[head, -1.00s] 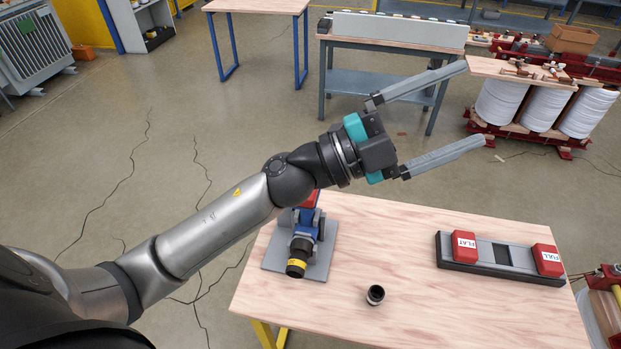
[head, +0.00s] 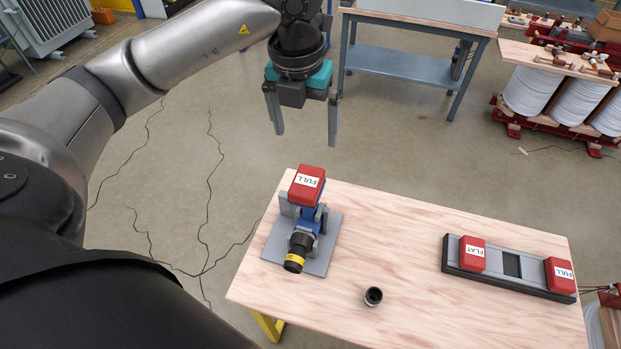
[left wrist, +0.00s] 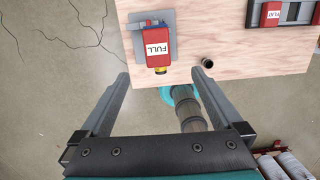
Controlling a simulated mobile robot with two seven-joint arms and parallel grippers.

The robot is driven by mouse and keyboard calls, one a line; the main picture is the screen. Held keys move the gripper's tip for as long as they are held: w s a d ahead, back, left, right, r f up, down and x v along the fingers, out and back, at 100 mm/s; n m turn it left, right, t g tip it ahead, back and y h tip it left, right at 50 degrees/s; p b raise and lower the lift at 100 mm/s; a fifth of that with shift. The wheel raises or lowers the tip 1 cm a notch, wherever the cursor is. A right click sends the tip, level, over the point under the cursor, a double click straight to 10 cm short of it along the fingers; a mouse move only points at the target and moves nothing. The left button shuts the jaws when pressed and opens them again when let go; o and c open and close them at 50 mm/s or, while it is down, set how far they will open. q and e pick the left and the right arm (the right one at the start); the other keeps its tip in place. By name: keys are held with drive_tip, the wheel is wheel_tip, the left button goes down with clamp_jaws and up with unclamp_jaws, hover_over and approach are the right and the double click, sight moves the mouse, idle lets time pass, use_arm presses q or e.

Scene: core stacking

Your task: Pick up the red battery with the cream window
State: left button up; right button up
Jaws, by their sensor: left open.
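Three red batteries with pale labels show in the head view. One marked FULL (head: 307,184) sits on top of the blue tool (head: 307,221) at the table's left end. One marked FLAT (head: 472,253) and another marked FULL (head: 560,274) sit in the dark charger tray (head: 511,286) at the right. I cannot tell a cream window apart from the labels. My left gripper (head: 305,138) is open and empty, fingers pointing down, above and beyond the tool's battery. In the left wrist view that battery (left wrist: 157,42) lies ahead of the open fingers (left wrist: 161,73). My right gripper is not in view.
The tool stands on a grey plate (head: 322,262) on the wooden table (head: 400,230). A small black cup-like part (head: 373,296) stands near the front. An empty slot (head: 511,265) lies between the tray's batteries. The table's middle is clear.

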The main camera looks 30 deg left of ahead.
sight(307, 181)
use_arm(q)
drive_tip(key=f, duration=0.5)
drive_tip(key=w+f, duration=0.1)
drive_tip(key=f, duration=0.9)
drive_tip(key=shift+w+a+p, duration=0.15)
drive_tip(key=shift+a+p, duration=0.2)
drive_tip(key=shift+f, duration=0.25)
clamp_jaws()
idle(0.8)
